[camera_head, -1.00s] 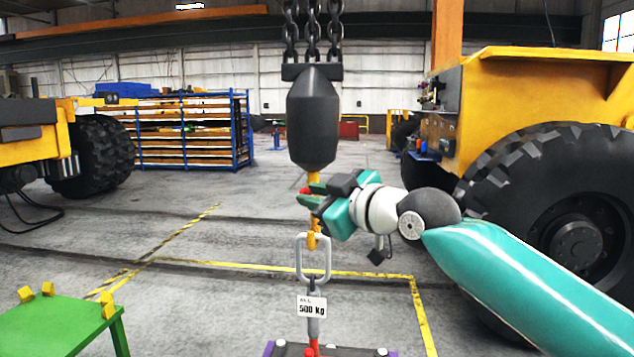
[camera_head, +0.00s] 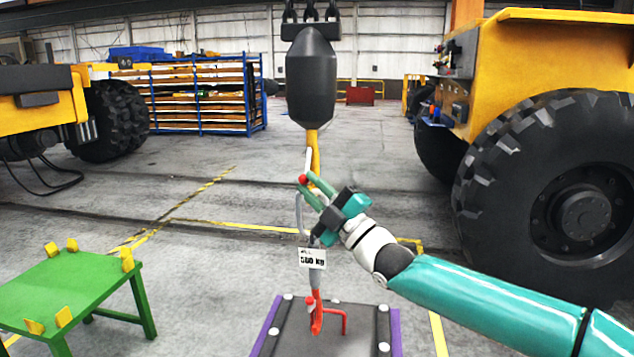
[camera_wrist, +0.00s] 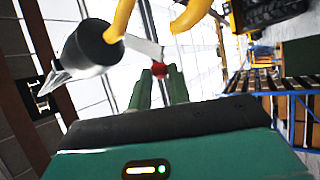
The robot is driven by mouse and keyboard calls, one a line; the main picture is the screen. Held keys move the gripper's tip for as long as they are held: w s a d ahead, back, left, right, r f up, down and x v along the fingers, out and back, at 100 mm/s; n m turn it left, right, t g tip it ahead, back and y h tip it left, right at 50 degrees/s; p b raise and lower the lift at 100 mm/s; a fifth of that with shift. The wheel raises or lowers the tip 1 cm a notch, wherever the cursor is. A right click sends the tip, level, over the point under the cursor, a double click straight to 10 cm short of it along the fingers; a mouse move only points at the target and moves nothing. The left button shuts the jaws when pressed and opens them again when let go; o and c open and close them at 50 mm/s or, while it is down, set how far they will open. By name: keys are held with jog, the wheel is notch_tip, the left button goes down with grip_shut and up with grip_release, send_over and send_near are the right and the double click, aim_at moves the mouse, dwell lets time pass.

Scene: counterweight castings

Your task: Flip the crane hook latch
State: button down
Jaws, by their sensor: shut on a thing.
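The yellow crane hook (camera_head: 315,150) hangs under a black hook block (camera_head: 311,80). Its pale latch (camera_head: 308,160) has a red knob (camera_head: 303,179) at its end. My gripper (camera_head: 306,186) reaches in from the right, its teal fingers at the knob. In the wrist view the red knob (camera_wrist: 159,70) sits between the two green fingertips, and the pale latch (camera_wrist: 144,46) runs left from it towards the yellow hook (camera_wrist: 120,18). The jaws are shut on the knob. In the head view my gripper and wrist hide the lower hook.
A grey lifting link (camera_head: 299,213) with a 500 kg tag (camera_head: 312,258) stands below, above a dark casting (camera_head: 350,338) with purple edges. A green stand (camera_head: 75,285) is at left. A large vehicle tyre (camera_head: 560,200) stands behind my arm at right.

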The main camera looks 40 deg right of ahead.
jog(key=shift+w+d+f+n+t+y, duration=0.2)
jog(key=shift+d+f+n+y, duration=0.1)
jog(key=shift+n+y, duration=0.5)
jog(key=shift+w+d+f+n+t+y, duration=0.25)
jog(key=shift+n+y, duration=0.35)
jog(key=shift+n, duration=0.3)
jog(key=shift+d, duration=0.1)
jog(key=shift+s, duration=0.1)
jog(key=c, duration=1.6)
grip_release()
jog(key=shift+o, duration=0.2)
jog(key=v, duration=1.3)
jog(key=shift+s+f, duration=0.15)
jog(key=shift+s, duration=0.25)
jog(key=shift+d, duration=0.1)
